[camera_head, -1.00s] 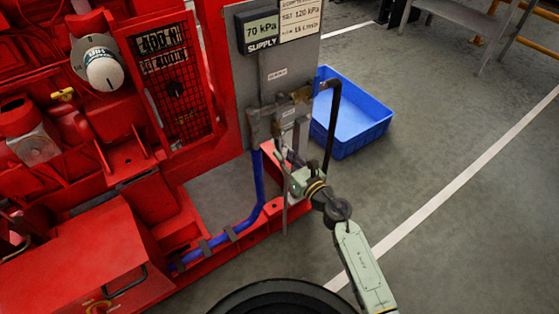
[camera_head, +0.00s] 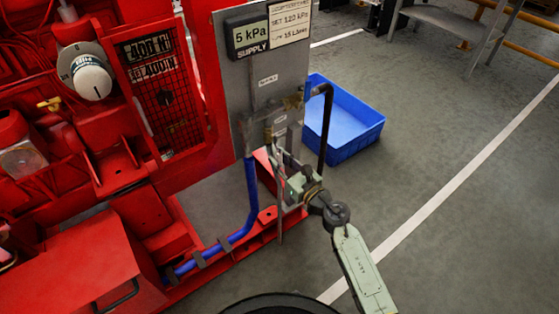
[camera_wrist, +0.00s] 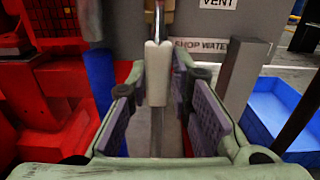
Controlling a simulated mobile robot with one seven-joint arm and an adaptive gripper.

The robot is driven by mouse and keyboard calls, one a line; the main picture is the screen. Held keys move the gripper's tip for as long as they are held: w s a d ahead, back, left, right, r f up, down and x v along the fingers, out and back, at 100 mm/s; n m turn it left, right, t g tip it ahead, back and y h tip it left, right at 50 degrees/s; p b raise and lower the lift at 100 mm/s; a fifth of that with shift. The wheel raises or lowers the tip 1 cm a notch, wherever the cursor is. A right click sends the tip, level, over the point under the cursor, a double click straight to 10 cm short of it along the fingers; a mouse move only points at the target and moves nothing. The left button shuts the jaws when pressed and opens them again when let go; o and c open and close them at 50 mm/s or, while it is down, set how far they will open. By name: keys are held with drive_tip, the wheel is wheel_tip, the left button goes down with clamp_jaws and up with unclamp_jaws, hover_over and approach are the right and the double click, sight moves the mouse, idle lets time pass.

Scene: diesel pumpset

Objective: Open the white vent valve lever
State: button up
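The white vent valve lever (camera_wrist: 158,72) points straight down in the wrist view, below a brass fitting and near a "VENT" label (camera_wrist: 217,3). My gripper (camera_wrist: 157,98) is open, with one purple-padded finger on each side of the lever and gaps between pads and lever. In the head view my gripper (camera_head: 283,168) is at the lower part of the grey panel (camera_head: 240,95), in front of the pipework. The lever is too small and covered to make out there.
A supply display (camera_head: 249,36) reads 5 kPa. A blue hose (camera_head: 251,195) and a dark bent pipe (camera_head: 325,130) flank my gripper. A blue crate (camera_head: 350,130) stands on the floor behind.

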drive_tip(key=o, duration=0.4)
drive_tip(key=shift+c, duration=0.2)
drive_tip(key=v, duration=0.7)
drive_tip(key=shift+s, duration=0.2)
drive_tip(key=shift+d, duration=0.1)
